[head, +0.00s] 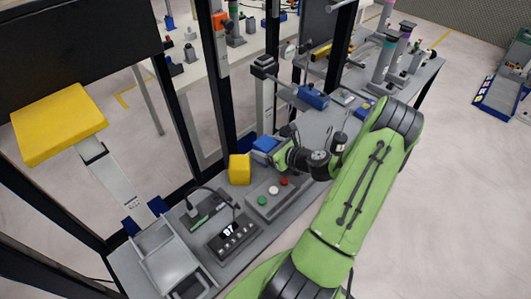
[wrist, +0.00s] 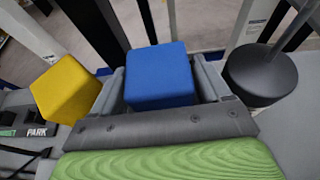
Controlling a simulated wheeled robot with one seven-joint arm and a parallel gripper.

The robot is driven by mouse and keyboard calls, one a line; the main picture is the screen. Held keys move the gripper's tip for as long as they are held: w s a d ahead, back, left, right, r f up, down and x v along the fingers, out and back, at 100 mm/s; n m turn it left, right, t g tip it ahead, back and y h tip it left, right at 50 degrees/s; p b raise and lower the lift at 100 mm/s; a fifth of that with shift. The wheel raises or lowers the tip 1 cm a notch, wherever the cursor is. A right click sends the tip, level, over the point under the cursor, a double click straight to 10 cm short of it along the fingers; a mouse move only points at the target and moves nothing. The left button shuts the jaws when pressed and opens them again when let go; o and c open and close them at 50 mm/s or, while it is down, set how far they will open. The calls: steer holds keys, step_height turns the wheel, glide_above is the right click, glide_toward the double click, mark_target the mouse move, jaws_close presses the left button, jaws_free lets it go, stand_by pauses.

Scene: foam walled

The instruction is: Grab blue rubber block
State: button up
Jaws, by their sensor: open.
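The blue rubber block (wrist: 158,76) sits between the two fingers of my gripper (wrist: 162,84) in the wrist view. It also shows in the head view (head: 265,143) at the end of my gripper (head: 274,151), over the grey bench. The jaws are open, with one finger on each side of the block. I cannot tell whether either finger touches it. The block's lower part is hidden by the gripper body.
A yellow block (head: 239,169) stands left of the blue block, also in the wrist view (wrist: 67,88). A black round base (wrist: 260,74) is close on the right. A button panel (head: 273,194) and a display box (head: 232,236) occupy the near bench.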

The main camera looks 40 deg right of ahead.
steer(key=c, duration=0.9)
steer(key=shift+r, duration=0.1)
